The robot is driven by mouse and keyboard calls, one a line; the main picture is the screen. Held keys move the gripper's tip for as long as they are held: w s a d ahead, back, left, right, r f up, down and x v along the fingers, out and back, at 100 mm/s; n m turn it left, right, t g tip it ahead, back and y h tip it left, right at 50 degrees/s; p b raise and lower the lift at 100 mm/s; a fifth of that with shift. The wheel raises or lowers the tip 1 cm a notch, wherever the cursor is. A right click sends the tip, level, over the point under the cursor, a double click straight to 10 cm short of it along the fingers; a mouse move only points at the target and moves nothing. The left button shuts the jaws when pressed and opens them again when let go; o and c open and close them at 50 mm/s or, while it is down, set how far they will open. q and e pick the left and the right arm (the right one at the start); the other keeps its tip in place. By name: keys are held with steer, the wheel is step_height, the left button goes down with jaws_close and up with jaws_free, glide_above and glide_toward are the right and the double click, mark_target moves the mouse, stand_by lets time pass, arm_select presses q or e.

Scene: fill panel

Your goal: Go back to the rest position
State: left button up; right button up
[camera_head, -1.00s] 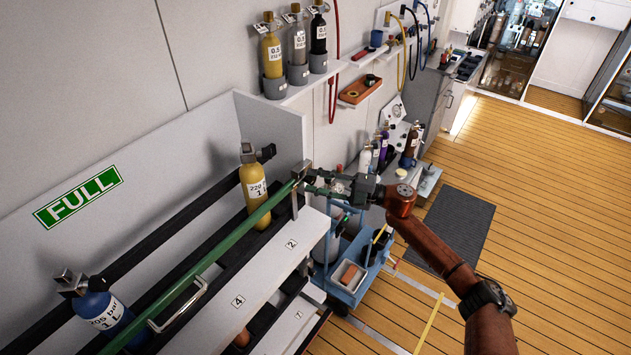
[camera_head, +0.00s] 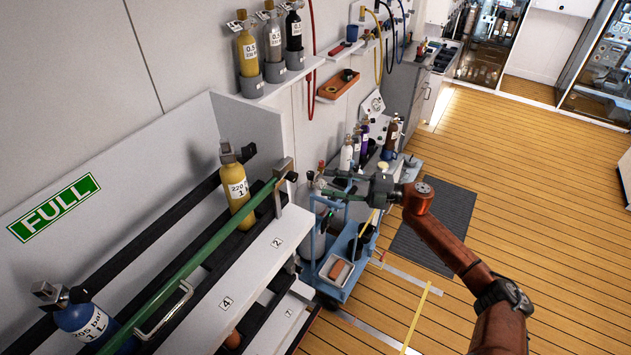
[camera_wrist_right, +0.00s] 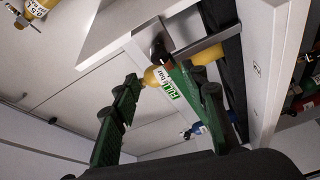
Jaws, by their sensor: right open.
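Behind the bar stand a yellow cylinder (camera_head: 236,188) and a blue cylinder (camera_head: 88,325). My left gripper is not in view.
A blue trolley (camera_head: 345,262) stands on the floor below my right gripper. A wall shelf (camera_head: 300,75) with several small cylinders is above the rack. A bench with bottles is behind the gripper. The wooden floor (camera_head: 520,190) to the right is largely clear.

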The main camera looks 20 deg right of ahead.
steer(key=shift+v, duration=0.75)
